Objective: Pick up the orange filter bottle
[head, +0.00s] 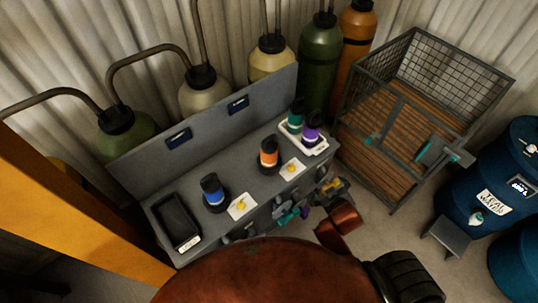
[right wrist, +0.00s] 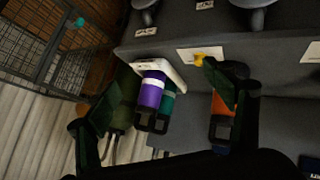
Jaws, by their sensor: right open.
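The orange filter bottle (head: 268,153) has black ends and stands upright in a dark round base on the grey counter, between the blue bottle and the white tray. In the right wrist view it appears upside down (right wrist: 221,106), partly behind one finger. My right gripper (head: 325,186) is open and empty at the counter's front edge, to the right of the orange bottle and apart from it. In the right wrist view its dark fingers (right wrist: 165,95) spread wide, with a purple bottle showing farther off between them. My left gripper is not in view.
The white tray (head: 319,151) holds a green bottle (head: 297,112) and the purple bottle (head: 311,126). A blue bottle (head: 213,191) and a black tray (head: 177,221) stand left. Yellow pieces lie on white cards (head: 242,206). A wire cage (head: 400,60) stands right; gas cylinders (head: 320,55) stand behind.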

